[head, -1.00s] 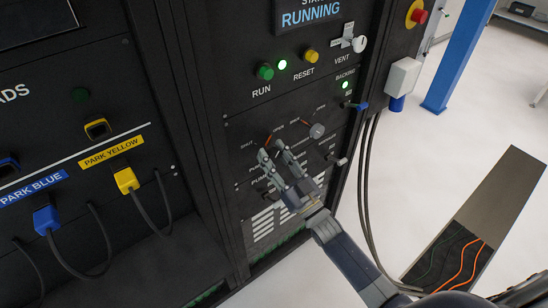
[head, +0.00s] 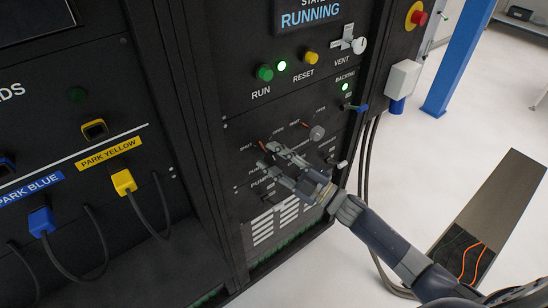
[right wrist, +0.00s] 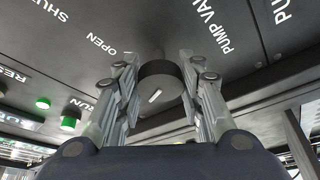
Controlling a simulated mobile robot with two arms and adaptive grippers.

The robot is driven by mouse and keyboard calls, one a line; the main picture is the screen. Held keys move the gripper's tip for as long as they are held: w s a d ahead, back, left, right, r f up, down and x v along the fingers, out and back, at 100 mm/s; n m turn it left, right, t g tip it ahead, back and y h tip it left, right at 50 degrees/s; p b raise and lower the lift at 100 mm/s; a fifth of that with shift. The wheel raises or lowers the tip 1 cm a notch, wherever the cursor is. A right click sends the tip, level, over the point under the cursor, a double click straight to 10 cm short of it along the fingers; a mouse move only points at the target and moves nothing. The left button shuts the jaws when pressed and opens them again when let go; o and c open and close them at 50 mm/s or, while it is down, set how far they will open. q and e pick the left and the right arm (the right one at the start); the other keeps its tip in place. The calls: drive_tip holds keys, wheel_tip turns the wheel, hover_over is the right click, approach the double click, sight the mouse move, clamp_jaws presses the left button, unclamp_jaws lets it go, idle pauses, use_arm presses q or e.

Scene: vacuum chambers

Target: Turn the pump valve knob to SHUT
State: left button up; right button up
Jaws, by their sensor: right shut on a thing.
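The pump valve knob (right wrist: 158,86) is a dark round cylinder with a short white line on its face, seen in the right wrist view. My right gripper (right wrist: 158,70) has one finger on each side of it and is shut on it. In the head view my right gripper (head: 273,158) is at the lower panel and its fingers hide the knob. An OPEN label (right wrist: 101,43) shows left of the knob in the right wrist view, and a PUMP VALVE label (right wrist: 210,26) shows on its right. I cannot tell which mark the knob's line points to. My left gripper is not in view.
A second, grey knob (head: 317,133) sits just right of my fingers. Above are the green RUN button (head: 264,73), the yellow RESET button (head: 311,57) and the VENT handle (head: 350,43). Dark cables (head: 366,165) hang at the cabinet's right edge.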

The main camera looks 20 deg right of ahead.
drive_tip(key=n+g+p, duration=0.1)
drive_tip(key=n+g, duration=0.1)
drive_tip(key=n, duration=0.3)
drive_tip(key=shift+n, duration=0.3)
idle(0.4)
drive_tip(key=o, duration=1.1)
drive_tip(key=shift+c, duration=0.2)
drive_tip(key=r+v, duration=0.1)
drive_tip(key=v, duration=1.1)
drive_tip(key=shift+f, duration=0.4)
